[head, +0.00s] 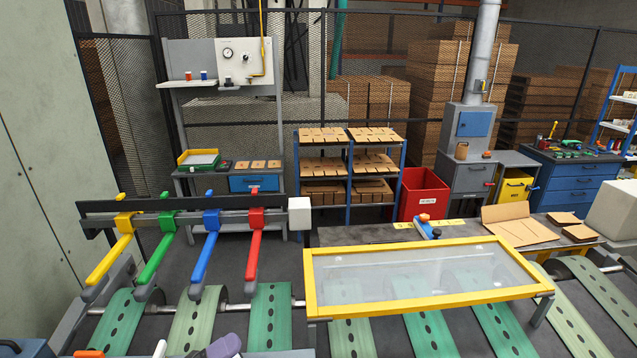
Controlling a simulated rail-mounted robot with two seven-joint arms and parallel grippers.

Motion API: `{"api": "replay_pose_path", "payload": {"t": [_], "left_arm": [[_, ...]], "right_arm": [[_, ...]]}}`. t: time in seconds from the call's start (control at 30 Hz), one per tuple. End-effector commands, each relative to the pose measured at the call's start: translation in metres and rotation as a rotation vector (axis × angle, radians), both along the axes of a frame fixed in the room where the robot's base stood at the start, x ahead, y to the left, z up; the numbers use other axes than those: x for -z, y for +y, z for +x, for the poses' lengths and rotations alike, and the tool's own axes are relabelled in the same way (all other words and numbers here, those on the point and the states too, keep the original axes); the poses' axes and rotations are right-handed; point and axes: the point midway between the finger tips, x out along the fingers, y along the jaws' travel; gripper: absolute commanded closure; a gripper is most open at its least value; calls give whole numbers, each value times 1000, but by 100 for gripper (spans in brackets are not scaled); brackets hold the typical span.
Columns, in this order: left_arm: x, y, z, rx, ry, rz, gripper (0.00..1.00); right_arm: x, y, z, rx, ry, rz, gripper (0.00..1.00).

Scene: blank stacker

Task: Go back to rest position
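Neither of my grippers can be made out in the head view, and no arm of mine clearly shows. The view faces a stacker machine with four coloured levers: yellow (110,258), green (157,247), blue (206,250) and red (255,244). They hang side by side from a dark crossbar (185,204). A clear panel in a yellow frame (420,318) lies to the right of them, over perforated green belts (270,315). Small orange, white and purple parts (225,346) are cut off at the bottom edge, and I cannot tell what they belong to.
Behind the machine stand a shelf rack (348,175) with cardboard blanks, a red bin (424,196) and a workbench (232,185). A table (375,236) behind the framed panel holds folded cardboard (518,227). A tall pale cabinet (60,150) stands at left.

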Motion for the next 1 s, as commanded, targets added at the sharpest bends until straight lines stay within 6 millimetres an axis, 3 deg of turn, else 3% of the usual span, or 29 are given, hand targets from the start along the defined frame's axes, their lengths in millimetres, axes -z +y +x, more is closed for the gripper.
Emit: {"api": "replay_pose_path", "payload": {"t": [0.13,0.27,0.37,0.5,0.7,1.0], "left_arm": [[3,2,-6,-174,246,-333,15],[28,11,-16,-346,526,-578,15],[58,16,-32,-480,768,-728,15],[113,18,-74,-673,1141,-862,15],[208,31,-160,-948,1595,-825,15],[309,76,-262,-1189,1886,-548,15]], "right_arm": [[-10,-1,0,-3,0,-5,57],[-16,-2,0,-6,0,-8,57],[-20,-3,0,-6,0,-9,57],[-23,-3,0,-5,0,-9,57],[-5,-2,0,-4,-1,-7,57],[36,0,0,0,0,0,57]]}}
